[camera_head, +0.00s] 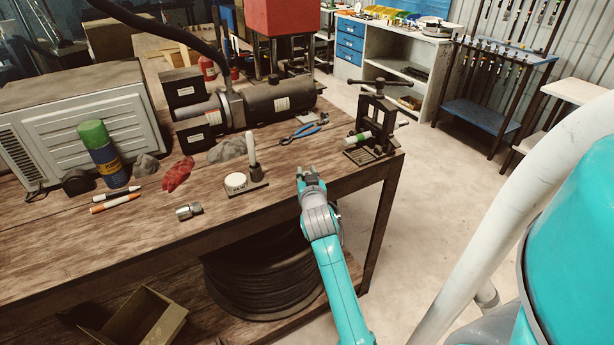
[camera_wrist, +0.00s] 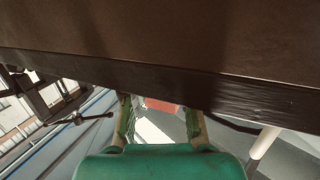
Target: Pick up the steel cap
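A small silver metal piece (camera_head: 188,211), which looks like the steel cap, lies on its side near the front edge of the wooden workbench (camera_head: 130,232). My gripper (camera_head: 307,171) is at the bench's front edge, well to the right of the steel cap. In the wrist view my gripper (camera_wrist: 159,122) shows two fingers spread apart with nothing between them. The wrist view shows a dark bench edge close by, and the steel cap is not visible there.
A white round container (camera_head: 235,182) and an upright rod on a base (camera_head: 254,168) stand between the cap and my gripper. A crimping press (camera_head: 376,122) stands right.

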